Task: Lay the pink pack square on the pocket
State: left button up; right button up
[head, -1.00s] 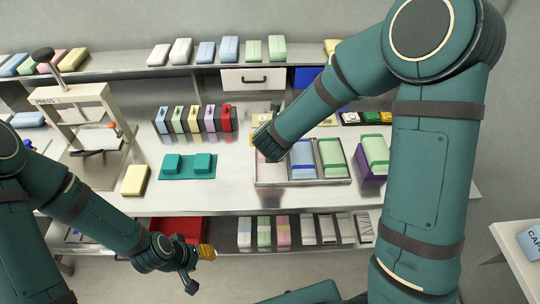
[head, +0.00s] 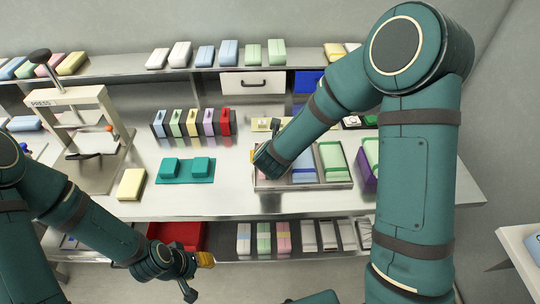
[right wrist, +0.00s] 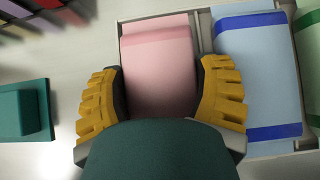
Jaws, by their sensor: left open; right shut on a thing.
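The pink pack (right wrist: 158,70) lies between the yellow fingers of my right gripper (right wrist: 162,100), which is shut on it. In the right wrist view it is over the left pocket of the metal tray (right wrist: 205,22), beside the blue pack (right wrist: 258,75). Its sides run nearly parallel to the pocket's walls; whether it rests on the pocket floor I cannot tell. In the head view my right gripper (head: 264,160) is at the left end of the tray (head: 310,186) and hides the pack. My left gripper (head: 198,275) is open and empty, low in front of the bench.
A green pack (head: 332,160) fills the tray's right pocket. A purple bin (head: 368,178) stands right of the tray. A teal fixture (head: 186,170), a yellow pack (head: 132,184) and a press (head: 75,97) are to the left. Bare bench lies between fixture and tray.

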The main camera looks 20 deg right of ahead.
jog(key=shift+f+b, duration=0.35)
jog(key=shift+b, duration=0.05)
jog(key=o, duration=1.3)
jog(key=shift+c, duration=0.2)
jog(key=shift+r+p, duration=0.4)
jog(key=shift+p, duration=0.15)
jog(key=p+v, duration=0.3)
jog(key=v, duration=0.9)
jog(key=shift+r, duration=0.25)
